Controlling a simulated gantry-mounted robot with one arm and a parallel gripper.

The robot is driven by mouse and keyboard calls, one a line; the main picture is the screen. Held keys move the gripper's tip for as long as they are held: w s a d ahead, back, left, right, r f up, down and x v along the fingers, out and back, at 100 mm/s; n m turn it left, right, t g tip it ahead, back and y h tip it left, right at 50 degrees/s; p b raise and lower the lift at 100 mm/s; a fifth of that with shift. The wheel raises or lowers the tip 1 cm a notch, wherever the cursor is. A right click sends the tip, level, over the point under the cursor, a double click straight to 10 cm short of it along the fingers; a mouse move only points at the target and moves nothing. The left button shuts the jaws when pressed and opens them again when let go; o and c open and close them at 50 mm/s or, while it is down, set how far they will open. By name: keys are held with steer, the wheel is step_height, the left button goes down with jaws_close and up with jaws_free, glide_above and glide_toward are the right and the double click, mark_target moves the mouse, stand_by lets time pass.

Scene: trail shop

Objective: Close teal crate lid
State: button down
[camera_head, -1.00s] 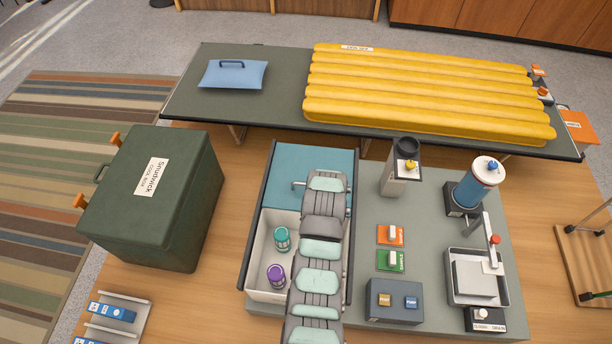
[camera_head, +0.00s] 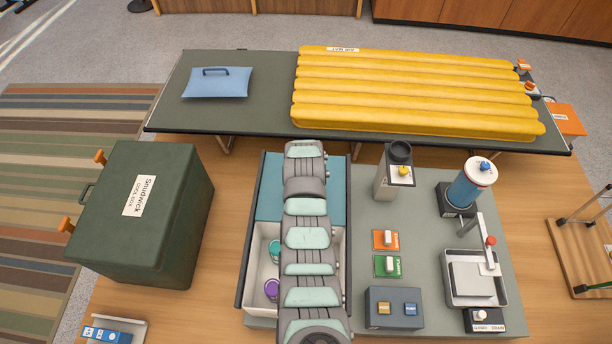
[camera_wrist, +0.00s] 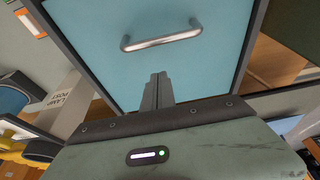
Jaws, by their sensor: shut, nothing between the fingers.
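The teal crate (camera_head: 257,262) stands on the grey board, with white inner walls and dark side rails. Its flat teal lid (camera_head: 267,190) covers the far part, and the near part is open. In the wrist view the lid (camera_wrist: 90,45) fills the middle, with a silver bar handle (camera_wrist: 162,38). My gripper (camera_wrist: 158,78) is shut and empty over the lid, apart from the handle in the picture. My arm hides the gripper and handle in the head view. A teal-lidded can (camera_head: 274,250) and a purple can (camera_head: 271,289) stand inside the open part, partly covered by my arm.
A dark green cool box (camera_head: 150,215) stands left of the crate. Right of it are a grey lamp post (camera_head: 392,175), orange and green switches (camera_head: 386,240) and a grey button box (camera_head: 393,308). A table with a yellow air mat (camera_head: 410,95) lies behind.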

steer(key=shift+b+x, duration=0.5)
steer(key=shift+x, duration=1.2)
steer(key=shift+s, duration=0.4)
steer(key=shift+s+a+r, duration=0.1)
steer(key=shift+s+r, duration=0.1)
steer(key=shift+s, duration=0.55)
steer(key=shift+s+a+r, duration=0.1)
steer(key=shift+s+r, duration=0.1)
steer(key=shift+s, duration=0.6)
